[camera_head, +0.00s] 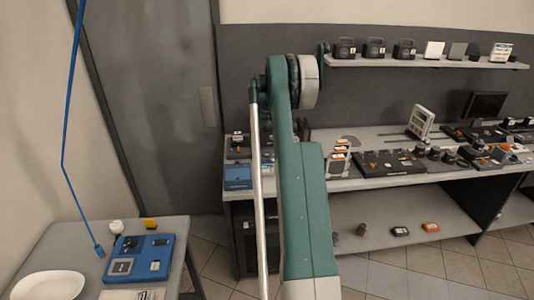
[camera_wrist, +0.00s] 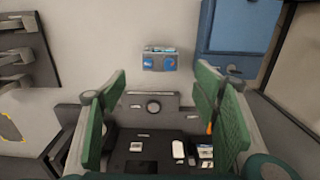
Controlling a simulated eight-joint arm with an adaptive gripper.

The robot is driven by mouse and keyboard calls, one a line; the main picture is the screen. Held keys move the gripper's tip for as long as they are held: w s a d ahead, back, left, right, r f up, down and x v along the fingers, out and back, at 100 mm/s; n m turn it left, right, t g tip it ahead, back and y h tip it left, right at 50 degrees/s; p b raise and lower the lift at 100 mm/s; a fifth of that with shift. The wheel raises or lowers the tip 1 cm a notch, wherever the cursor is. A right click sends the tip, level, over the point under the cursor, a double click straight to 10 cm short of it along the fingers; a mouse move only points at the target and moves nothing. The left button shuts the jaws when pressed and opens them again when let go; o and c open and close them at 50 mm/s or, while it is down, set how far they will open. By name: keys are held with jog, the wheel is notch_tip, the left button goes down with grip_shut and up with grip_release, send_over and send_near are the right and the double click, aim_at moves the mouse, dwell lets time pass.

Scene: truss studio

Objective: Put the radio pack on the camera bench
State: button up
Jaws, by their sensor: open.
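My gripper (camera_wrist: 160,105) is open and empty in the wrist view, its two green fingers spread above a dark tray (camera_wrist: 140,143). The tray holds small pieces, among them a white one (camera_wrist: 180,149) and others near the right finger. I cannot tell which piece is the radio pack. A small grey box with blue pieces (camera_wrist: 157,60) lies beyond the tray. The camera bench appears to be the long pale bench (camera_head: 365,184) in the head view, carrying camera gear. My arm hides part of its left end, and the gripper is not discernible there.
A blue case (camera_head: 237,177) is at the bench's left end; a blue case also shows in the wrist view (camera_wrist: 233,28). A side table (camera_head: 60,240) holds a white plate (camera_head: 48,286) and blue box (camera_head: 140,257). A wall shelf (camera_head: 425,63) holds several items.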

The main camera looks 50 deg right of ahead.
jog(key=shift+r, duration=0.55)
dwell(0.4)
